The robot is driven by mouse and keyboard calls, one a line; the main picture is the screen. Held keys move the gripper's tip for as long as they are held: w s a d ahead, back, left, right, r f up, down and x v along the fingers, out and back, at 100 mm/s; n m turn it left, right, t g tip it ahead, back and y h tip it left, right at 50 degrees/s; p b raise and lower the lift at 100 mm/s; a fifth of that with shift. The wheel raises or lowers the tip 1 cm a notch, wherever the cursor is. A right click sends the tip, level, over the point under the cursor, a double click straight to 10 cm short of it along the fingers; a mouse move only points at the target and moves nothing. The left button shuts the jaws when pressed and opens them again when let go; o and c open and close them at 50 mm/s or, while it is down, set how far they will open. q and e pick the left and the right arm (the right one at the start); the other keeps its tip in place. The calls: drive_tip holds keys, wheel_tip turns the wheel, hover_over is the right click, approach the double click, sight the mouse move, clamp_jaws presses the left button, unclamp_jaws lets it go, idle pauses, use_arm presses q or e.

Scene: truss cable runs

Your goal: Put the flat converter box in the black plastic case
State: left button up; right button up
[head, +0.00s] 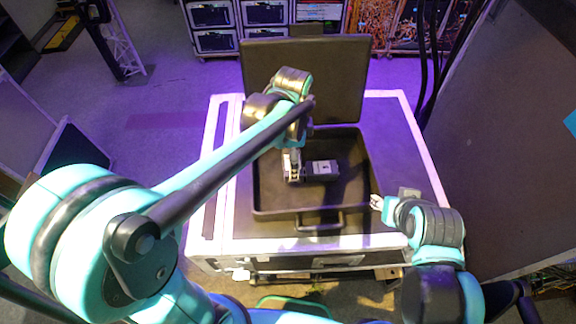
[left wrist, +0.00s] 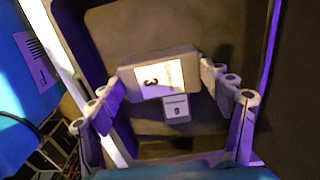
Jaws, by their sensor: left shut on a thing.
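The black plastic case (head: 262,200) lies open on a large flight case, its lid (head: 345,85) upright at the back. My left gripper (head: 292,165) is down inside the case. In the left wrist view its two fingers (left wrist: 165,95) are shut on the ends of the flat grey converter box (left wrist: 187,62), which has a white label marked 3. A grey box with a pale label (head: 321,169) shows beside the gripper in the head view. Whether the held box touches the case floor is unclear. My right gripper (head: 378,203) is by the case's front right corner, its fingers too small to read.
A smaller labelled block (left wrist: 177,107) shows just below the converter box in the left wrist view. The white-edged flight case (head: 405,150) has free top at the right. Racks with screens and orange cables stand at the back. A large dark panel (head: 510,130) is at the right.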

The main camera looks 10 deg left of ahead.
sight(286, 166)
use_arm(q)
drive_tip(key=shift+w+a+f, duration=0.5)
drive_tip(key=shift+a+f, duration=0.15)
drive_tip(key=shift+a, duration=0.15)
drive_tip(key=shift+a+f+b, duration=0.1)
drive_tip(key=shift+f+b, duration=0.05)
drive_tip(key=shift+b, duration=0.2)
wheel_tip(286, 166, down, 4)
drive_tip(key=shift+r+b, duration=0.1)
drive_tip(key=shift+b, duration=1.15)
drive_tip(key=shift+w, duration=0.1)
drive_tip(key=o, duration=1.4)
